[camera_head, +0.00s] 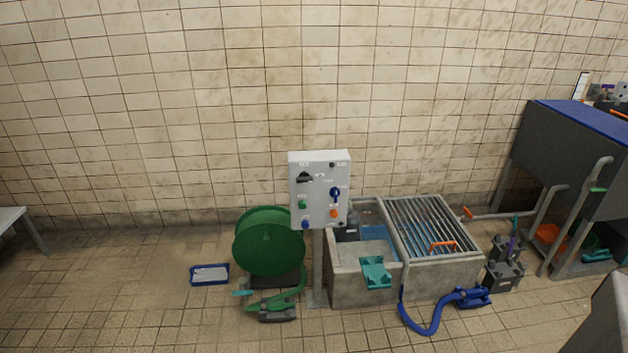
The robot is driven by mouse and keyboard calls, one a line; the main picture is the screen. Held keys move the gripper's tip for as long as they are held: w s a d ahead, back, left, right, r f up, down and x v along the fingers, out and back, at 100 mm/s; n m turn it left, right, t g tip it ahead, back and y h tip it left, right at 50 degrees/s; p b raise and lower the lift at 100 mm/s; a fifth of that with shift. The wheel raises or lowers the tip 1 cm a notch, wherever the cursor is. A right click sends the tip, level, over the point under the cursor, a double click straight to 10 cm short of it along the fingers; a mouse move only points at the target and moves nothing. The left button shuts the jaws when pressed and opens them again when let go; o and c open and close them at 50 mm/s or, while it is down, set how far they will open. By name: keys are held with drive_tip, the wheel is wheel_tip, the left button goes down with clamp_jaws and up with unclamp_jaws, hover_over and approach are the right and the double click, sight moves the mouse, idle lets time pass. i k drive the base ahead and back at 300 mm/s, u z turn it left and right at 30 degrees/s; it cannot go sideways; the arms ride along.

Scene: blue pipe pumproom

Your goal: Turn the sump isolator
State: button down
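A pale grey control panel (320,165) stands on a post (318,270) in front of the tiled wall, left of the sump. It carries a black rotary handle (304,178) at upper left and a blue handle (335,194) at right, which looks roughly upright. A green button (302,205), an orange button (333,213) and a blue knob (305,225) sit lower. The labels are too small to read, so I cannot tell which is the sump isolator. My gripper is not in view.
A concrete sump (360,290) with a metal grating (432,225) stands right of the post. A green hose reel (268,240) stands close left. A blue hose (432,325) and a blue-rimmed tray (209,273) lie on the floor. The left floor is mostly clear.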

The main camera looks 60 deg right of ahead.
sight(304, 177)
drive_tip(key=u, duration=1.05)
drive_tip(key=k, duration=0.1)
drive_tip(key=z, duration=2.65)
drive_tip(key=i, duration=0.6)
drive_tip(key=z, duration=0.1)
drive_tip(key=k, duration=0.6)
drive_tip(key=u, duration=0.05)
